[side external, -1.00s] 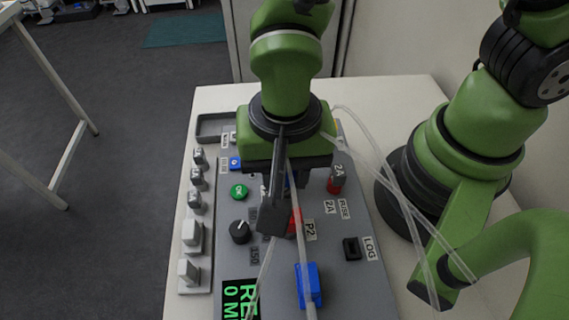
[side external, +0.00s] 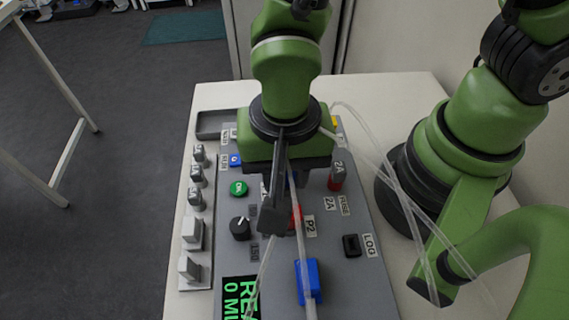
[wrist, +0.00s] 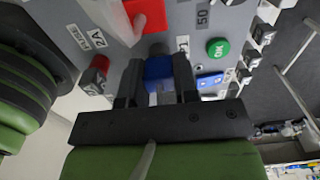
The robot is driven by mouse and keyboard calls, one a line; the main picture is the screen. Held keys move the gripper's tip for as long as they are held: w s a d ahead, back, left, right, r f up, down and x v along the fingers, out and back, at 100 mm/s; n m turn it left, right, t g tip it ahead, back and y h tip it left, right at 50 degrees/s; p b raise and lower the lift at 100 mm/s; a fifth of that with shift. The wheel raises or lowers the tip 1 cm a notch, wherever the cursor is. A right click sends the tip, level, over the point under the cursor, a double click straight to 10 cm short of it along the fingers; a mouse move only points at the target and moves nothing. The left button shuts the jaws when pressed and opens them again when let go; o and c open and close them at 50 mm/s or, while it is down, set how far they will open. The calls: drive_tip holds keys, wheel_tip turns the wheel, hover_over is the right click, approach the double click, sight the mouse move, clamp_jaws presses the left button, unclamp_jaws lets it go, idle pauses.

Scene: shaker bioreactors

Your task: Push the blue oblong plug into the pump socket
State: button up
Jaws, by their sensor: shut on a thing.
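The blue oblong plug (wrist: 158,68) is between the two dark fingers of my gripper (wrist: 158,80) in the wrist view, and the gripper is shut on it. A clear tube runs back from it over the gripper. In the side view my gripper (side external: 274,212) is low over the middle of the grey pump panel (side external: 345,285), and its near finger mostly hides the plug. A dark round part shows just beyond the plug in the wrist view. The socket opening is hidden, so I cannot tell how far the plug is in.
A red plug (wrist: 147,14) with a tube stands close by, near the P2 label (side external: 310,226). A blue block (side external: 308,282) with a tube is nearer the camera. A red-and-grey fuse holder (side external: 336,178), black knob (side external: 241,229) and green OK button (side external: 238,188) are around. Loose tubes cross the right side.

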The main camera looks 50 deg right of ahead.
drive_tip(key=shift+f, duration=0.1)
drive_tip(key=o, duration=1)
wheel_tip(320, 180, up, 10)
drive_tip(key=d+r+n+t, duration=0.1)
drive_tip(key=d+r+t, duration=0.1)
drive_tip(key=d+r, duration=0.2)
drive_tip(key=s+d+r+n+t+y, duration=0.1)
drive_tip(key=d+r+n+t, duration=0.1)
drive_tip(key=d+r, duration=0.2)
drive_tip(key=s+d+r+n+t+y, duration=0.1)
drive_tip(key=d+r+n+t, duration=0.1)
drive_tip(key=d, duration=0.4)
drive_tip(key=shift+s+d+r+t, duration=0.2)
drive_tip(key=shift+r+t, duration=0.1)
drive_tip(key=shift+r, duration=0.25)
drive_tip(key=shift+s+d+r+t, duration=0.1)
drive_tip(key=shift+d+r+t, duration=0.15)
drive_tip(key=shift+r, duration=0.25)
